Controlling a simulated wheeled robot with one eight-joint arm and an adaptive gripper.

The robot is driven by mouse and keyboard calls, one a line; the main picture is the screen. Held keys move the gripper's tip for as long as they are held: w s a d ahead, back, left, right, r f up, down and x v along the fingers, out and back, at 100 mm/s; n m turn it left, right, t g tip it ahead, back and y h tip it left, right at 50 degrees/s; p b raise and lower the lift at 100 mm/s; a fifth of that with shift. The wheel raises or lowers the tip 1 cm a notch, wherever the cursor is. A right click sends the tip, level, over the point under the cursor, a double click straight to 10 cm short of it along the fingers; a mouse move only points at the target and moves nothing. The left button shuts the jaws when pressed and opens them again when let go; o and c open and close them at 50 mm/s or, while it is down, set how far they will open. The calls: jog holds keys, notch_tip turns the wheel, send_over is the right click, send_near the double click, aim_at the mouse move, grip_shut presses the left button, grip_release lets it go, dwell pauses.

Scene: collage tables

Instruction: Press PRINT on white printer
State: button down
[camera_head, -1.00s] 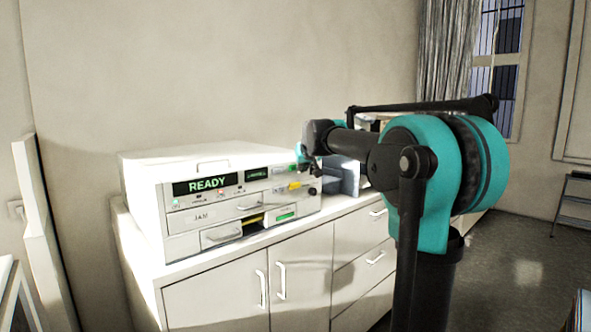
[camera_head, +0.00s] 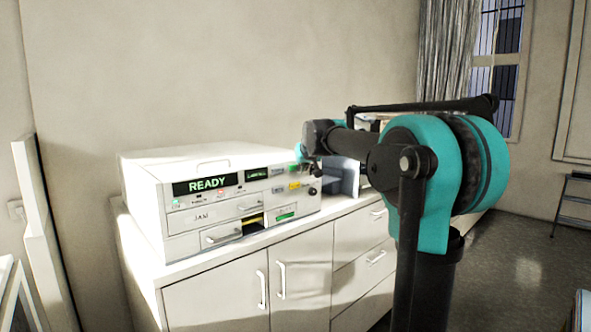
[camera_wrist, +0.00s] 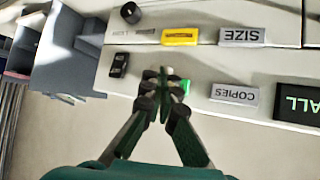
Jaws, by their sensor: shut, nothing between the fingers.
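The white printer (camera_head: 150,182) stands on a white cabinet, its display (camera_head: 200,185) reading READY in green. My gripper (camera_wrist: 163,75) is shut and empty, its fingertips right at the printer's front panel. A green button (camera_wrist: 186,86) shows just right of the fingertips in the wrist view, partly hidden by them. Its label cannot be read. I cannot tell whether the fingertips touch the button. In the head view my arm reaches in from the right, toward the upper right of the printer's front.
The wrist view sees the panel upside down, with the COPIES label (camera_wrist: 234,93), SIZE label (camera_wrist: 245,36), a yellow button (camera_wrist: 180,36), a black knob (camera_wrist: 130,12) and a small black switch (camera_wrist: 119,65). A grey-blue object (camera_wrist: 68,55) stands beside the printer. The cabinet (camera_head: 215,292) has handled doors and drawers.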

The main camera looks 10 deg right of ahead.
jog(key=shift+w+a, duration=0.1)
jog(key=shift+w, duration=0.05)
jog(key=shift+w+a, duration=0.15)
jog(key=shift+w, duration=0.05)
dwell(0.3)
jog(key=shift+w+a, duration=0.3)
jog(key=shift+w, duration=0.1)
dwell(0.8)
jog(key=shift+s, duration=0.1)
jog(key=shift+s+d, duration=0.55)
jog(key=shift+s, duration=0.1)
dwell(0.3)
jog(key=s+d, duration=0.1)
jog(key=s, duration=0.1)
jog(key=s+d, duration=0.2)
dwell(0.4)
dwell(0.5)
